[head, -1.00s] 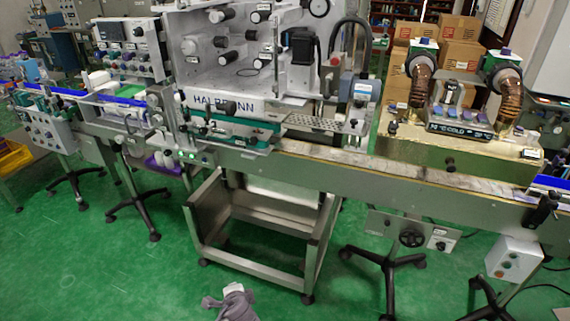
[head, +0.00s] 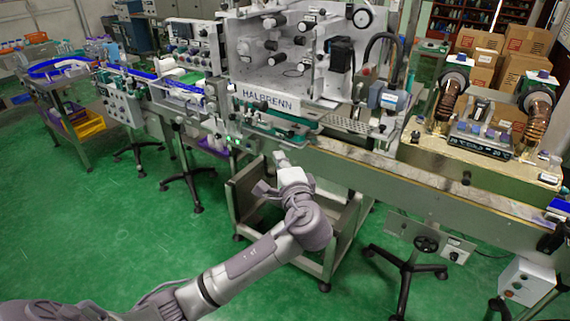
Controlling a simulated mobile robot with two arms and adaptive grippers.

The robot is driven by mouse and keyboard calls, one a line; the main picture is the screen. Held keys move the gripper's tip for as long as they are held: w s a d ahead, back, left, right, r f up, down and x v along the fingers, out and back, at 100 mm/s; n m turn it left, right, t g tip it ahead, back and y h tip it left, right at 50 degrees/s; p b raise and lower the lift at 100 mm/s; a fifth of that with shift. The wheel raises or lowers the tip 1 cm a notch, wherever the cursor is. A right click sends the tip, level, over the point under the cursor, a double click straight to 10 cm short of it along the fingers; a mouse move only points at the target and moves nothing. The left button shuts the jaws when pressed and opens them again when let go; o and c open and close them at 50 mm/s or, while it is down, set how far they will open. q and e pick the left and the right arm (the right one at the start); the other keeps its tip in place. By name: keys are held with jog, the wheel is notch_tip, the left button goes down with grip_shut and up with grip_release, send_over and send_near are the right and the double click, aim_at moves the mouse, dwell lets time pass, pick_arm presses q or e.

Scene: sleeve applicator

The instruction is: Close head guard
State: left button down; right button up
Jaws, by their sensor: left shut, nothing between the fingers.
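The sleeve applicator's head (head: 290,60) is a pale upright panel with black and white rollers, above a strip lettered HALBRENN (head: 270,99). Its front looks uncovered, with the rollers in plain sight. I cannot clearly make out the head guard or its hinge. My left gripper (head: 280,157) is at the end of my arm from the lower left. It is shut and empty, in front of and below the lettered strip and the conveyor edge, apparently apart from the machine. My right gripper is out of view.
A long conveyor (head: 400,172) runs across the front. A heater unit with two ribbed hoses (head: 480,138) stands on the right, with cardboard boxes (head: 508,68) behind. A control panel (head: 193,47) is left of the head. The green floor (head: 110,235) is clear at front left.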

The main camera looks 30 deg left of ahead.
aim_at(260, 139)
pick_arm(q)
jog(key=w+a+p, duration=0.1)
jog(key=a, duration=0.1)
jog(key=w+a+p, duration=0.1)
jog(key=a, duration=0.2)
jog(key=shift+w+a+r+p, duration=0.15)
jog(key=shift+w+a+p, duration=0.25)
jog(key=shift+s+a, duration=0.1)
jog(key=shift+a, duration=0.3)
jog(key=shift+d, duration=0.1)
